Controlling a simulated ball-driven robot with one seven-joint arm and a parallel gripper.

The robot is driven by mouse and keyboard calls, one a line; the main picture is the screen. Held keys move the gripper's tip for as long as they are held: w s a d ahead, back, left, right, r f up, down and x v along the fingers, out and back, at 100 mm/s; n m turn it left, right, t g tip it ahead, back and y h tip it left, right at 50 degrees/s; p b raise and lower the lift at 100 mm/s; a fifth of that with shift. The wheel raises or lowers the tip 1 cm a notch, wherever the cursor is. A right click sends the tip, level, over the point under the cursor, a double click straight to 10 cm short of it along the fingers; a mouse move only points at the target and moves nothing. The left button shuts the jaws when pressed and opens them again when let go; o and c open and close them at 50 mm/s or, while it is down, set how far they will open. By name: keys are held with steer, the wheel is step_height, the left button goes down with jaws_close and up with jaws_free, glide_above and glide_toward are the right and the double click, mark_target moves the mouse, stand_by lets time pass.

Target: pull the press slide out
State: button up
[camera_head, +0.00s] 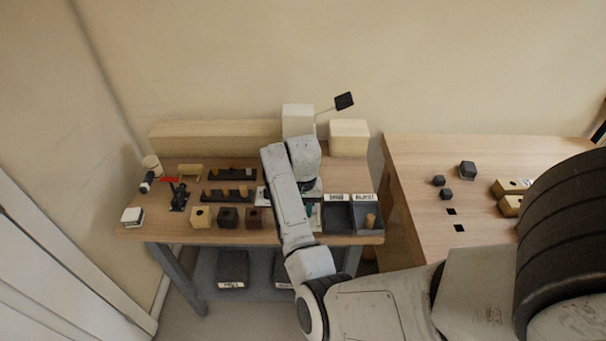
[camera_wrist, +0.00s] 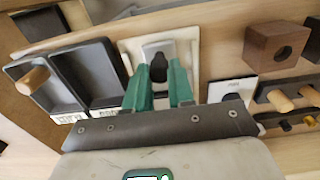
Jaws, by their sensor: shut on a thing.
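The press is a cream housing (camera_head: 298,119) at the back of the left bench, with a lever ending in a black paddle (camera_head: 344,101). In the wrist view the press slide shows as a pale plate (camera_wrist: 132,48) with a grey holder and a dark upright part (camera_wrist: 158,66). My gripper (camera_wrist: 159,75) has its two green fingers on either side of this dark part and is shut on it. The exact contact is partly hidden by the fingers. In the head view my arm covers most of the slide, and the green fingers (camera_head: 309,209) show only in part.
Two dark trays stand right of the slide in the head view, an empty one (camera_head: 337,203) and one (camera_head: 378,229) holding a wooden peg (camera_head: 370,220). A brown holed block (camera_head: 254,218) and peg racks (camera_head: 205,196) stand to the left. A second bench (camera_head: 420,180) is at right.

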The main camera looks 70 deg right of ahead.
steer(key=o, duration=0.8)
steer(key=shift+a, duration=0.1)
steer(key=shift+c, duration=0.2)
steer(key=shift+r, duration=0.1)
step_height(320, 180, up, 5)
steer(key=p, duration=0.5)
steer(key=shift+r, duration=0.9)
steer(key=s+a+f+n+b, duration=0.1)
steer(key=s+a+n, duration=0.3)
steer(key=a, duration=0.4)
steer(key=s+a+f+n+b, duration=0.2)
steer(key=s+a+f+n, duration=0.2)
steer(key=a, duration=0.5)
steer(key=s+a+f+n+t+b, duration=0.1)
steer(key=s+a+f+n+b, duration=0.1)
steer(key=s+a+n, duration=0.3)
steer(key=a, duration=0.4)
steer(key=shift+s+f, duration=0.25)
steer(key=shift+s, duration=0.05)
